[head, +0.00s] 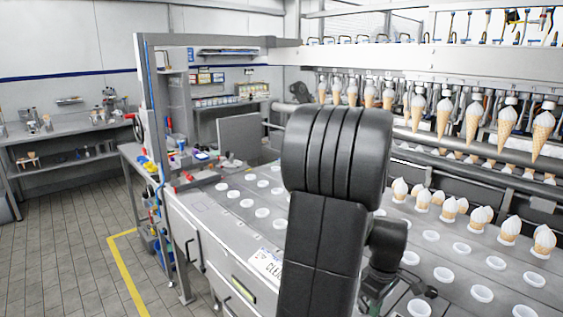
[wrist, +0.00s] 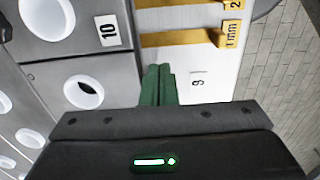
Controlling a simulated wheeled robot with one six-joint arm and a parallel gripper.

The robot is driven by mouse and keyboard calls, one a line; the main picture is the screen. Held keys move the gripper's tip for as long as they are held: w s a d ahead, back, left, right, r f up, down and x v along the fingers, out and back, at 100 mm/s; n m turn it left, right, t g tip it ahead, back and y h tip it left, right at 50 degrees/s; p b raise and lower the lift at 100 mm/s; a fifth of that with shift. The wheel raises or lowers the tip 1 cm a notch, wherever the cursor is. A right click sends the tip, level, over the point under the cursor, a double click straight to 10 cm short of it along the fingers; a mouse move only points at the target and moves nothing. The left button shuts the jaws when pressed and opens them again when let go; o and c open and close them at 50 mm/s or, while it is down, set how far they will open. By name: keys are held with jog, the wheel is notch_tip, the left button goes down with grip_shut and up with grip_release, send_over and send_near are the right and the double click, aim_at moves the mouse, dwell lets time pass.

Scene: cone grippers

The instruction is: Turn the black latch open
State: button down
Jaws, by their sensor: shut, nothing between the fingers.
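My gripper (wrist: 158,70) shows in the wrist view as two green fingers pressed together, shut and empty. Its tips are over the edge between a grey plate with white-rimmed holes and a white panel marked 9. I cannot identify the black latch for certain in either view. A dark curved handle (head: 191,254) is on the front of the long steel machine in the head view, well left of my arm; I cannot tell if it is the latch.
The steel machine (head: 205,205) has rows of white cups and ice-cream cones, with more cones hanging above at right. Yellow bars (wrist: 180,38) lie beyond my fingers in the wrist view. A workbench (head: 70,135) stands at far left; the tiled floor before it is clear.

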jog(key=shift+w+a, duration=0.15)
jog(key=shift+w, duration=0.05)
dwell(0.3)
jog(key=shift+w+d, duration=0.25)
jog(key=shift+d, duration=0.05)
jog(key=shift+s+d, duration=0.15)
dwell(0.4)
jog(key=shift+s+d, duration=0.1)
jog(key=shift+r+p, duration=0.15)
jog(key=shift+p, duration=0.15)
notch_tip(320, 180, up, 6)
jog(key=p, duration=0.4)
jog(key=shift+s, duration=0.1)
